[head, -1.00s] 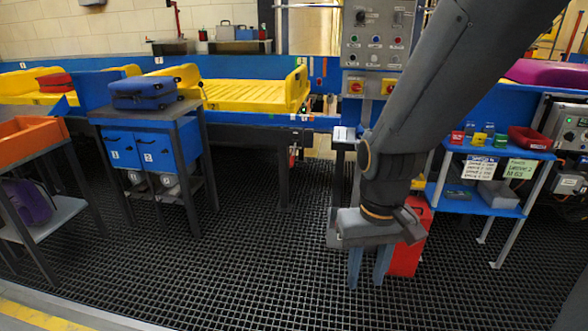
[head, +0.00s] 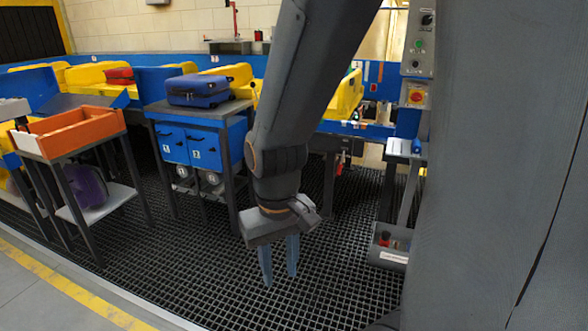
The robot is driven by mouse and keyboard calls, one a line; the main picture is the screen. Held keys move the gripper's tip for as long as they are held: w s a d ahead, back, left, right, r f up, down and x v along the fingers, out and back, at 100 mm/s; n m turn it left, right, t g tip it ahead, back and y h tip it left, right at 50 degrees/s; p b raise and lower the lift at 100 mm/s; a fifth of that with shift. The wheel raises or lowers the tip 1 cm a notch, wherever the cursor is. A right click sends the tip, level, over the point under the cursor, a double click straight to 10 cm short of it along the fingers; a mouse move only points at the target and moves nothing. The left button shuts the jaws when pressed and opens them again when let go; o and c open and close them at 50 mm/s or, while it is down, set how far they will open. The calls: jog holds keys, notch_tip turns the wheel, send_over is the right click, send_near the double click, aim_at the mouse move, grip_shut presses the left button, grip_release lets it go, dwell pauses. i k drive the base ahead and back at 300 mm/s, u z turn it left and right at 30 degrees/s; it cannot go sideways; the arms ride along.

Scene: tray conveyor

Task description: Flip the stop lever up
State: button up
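No part that I can surely identify as the stop lever shows. A thin upright with a red top (head: 235,8) stands at the back wall, too small to tell what it is. A grey control panel (head: 419,45) with a black knob and buttons is at the upper right. My gripper (head: 279,265) hangs in the middle of the view, fingers pointing down over the grid floor. Its blue-grey fingers are apart with nothing between them. It is well away from the panel.
A blue cabinet table (head: 225,109) with a blue suitcase (head: 198,90) stands left of my arm. An orange tray (head: 70,132) is on a stand farther left. The conveyor with yellow trays (head: 345,95) runs behind. The black grid floor (head: 190,265) is clear in front.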

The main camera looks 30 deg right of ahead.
aim_at(340, 167)
jog(key=u, duration=0.2)
jog(key=i, duration=1.3)
jog(key=z, duration=0.95)
jog(key=i, duration=0.4)
jog(key=z, duration=0.35)
